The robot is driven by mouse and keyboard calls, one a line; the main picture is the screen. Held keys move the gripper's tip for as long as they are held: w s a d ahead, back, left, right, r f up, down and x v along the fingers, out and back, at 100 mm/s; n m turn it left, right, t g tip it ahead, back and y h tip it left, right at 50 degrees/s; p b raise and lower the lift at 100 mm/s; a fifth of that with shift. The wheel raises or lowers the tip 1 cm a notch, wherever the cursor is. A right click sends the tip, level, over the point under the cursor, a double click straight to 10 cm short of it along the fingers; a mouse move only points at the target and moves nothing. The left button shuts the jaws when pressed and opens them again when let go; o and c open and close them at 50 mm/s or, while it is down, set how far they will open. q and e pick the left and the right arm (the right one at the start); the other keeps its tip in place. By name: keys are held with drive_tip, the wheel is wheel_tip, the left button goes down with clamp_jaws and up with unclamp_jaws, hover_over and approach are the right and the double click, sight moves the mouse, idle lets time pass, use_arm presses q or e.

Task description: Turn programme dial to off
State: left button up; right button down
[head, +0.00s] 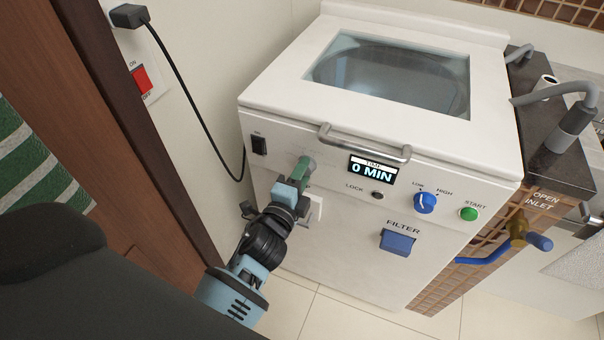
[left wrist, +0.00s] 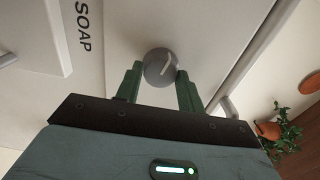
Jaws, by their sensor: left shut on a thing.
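The programme dial (left wrist: 160,68) is a round grey knob with a pale pointer line, seen in the left wrist view on the white machine's front panel. The line slants up and to the right in that picture. My left gripper (head: 304,168) has its green fingers shut on the dial, one on each side. In the head view the fingers hide most of the dial, and any marks around it cannot be read. The white washing machine (head: 350,265) shows "0 MIN" on its display (head: 371,170). My right gripper is not in view.
A metal lid handle (head: 365,148) sticks out just right of my left gripper. Further right are a blue low/high knob (head: 425,203), a green start button (head: 468,213) and a blue filter cover (head: 397,242). A black cord (head: 190,82) hangs on the left.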

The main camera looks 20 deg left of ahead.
use_arm(q)
drive_tip(key=shift+c, duration=0.2)
drive_tip(key=o, duration=1)
drive_tip(key=shift+s, duration=0.1)
drive_tip(key=s, duration=0.7)
drive_tip(key=shift+s+d, duration=0.15)
drive_tip(key=shift+s, duration=0.15)
